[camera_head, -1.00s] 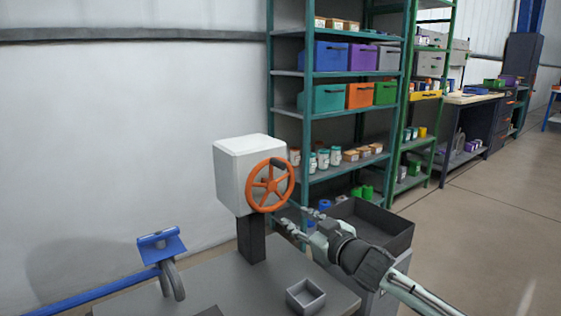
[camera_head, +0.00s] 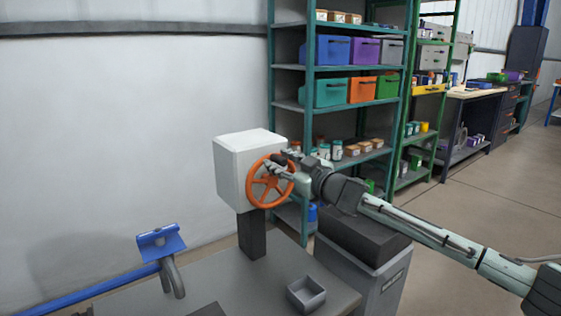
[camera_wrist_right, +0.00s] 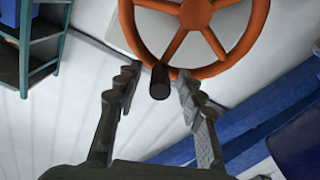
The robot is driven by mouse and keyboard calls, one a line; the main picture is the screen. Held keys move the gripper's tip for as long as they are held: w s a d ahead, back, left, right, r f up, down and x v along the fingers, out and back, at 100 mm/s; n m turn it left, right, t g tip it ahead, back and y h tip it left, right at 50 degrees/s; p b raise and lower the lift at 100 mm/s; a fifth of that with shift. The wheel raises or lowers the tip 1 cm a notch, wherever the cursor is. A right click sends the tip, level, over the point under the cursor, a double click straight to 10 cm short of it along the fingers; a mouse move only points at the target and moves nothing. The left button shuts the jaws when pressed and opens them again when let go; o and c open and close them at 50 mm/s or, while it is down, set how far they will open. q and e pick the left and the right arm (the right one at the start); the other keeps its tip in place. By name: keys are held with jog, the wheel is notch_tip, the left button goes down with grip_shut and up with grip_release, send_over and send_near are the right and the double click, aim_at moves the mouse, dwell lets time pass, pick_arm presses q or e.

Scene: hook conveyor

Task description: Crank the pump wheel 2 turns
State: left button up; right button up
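The pump wheel (camera_head: 270,184) is an orange spoked wheel on the front of a white box (camera_head: 244,168) on a dark post. My right gripper (camera_head: 276,167) is at the wheel's upper rim, reaching in from the right. In the right wrist view, the orange wheel (camera_wrist_right: 190,14) fills the top. The wheel's dark crank handle (camera_wrist_right: 159,81) points toward the camera between the two fingers of my right gripper (camera_wrist_right: 157,88). The fingers are open, with gaps on both sides of the handle. In the head view the gripper partly hides the handle. My left gripper is not in view.
A small grey open tray (camera_head: 306,294) sits on the grey table (camera_head: 252,284). A blue bar with a grey hook (camera_head: 173,277) is at the left. A dark bin (camera_head: 362,235) stands right of the table, under my right arm. Shelving (camera_head: 337,107) with coloured bins stands behind.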

jog(key=shift+c, duration=0.3)
grip_shut()
jog(key=shift+a, duration=0.1)
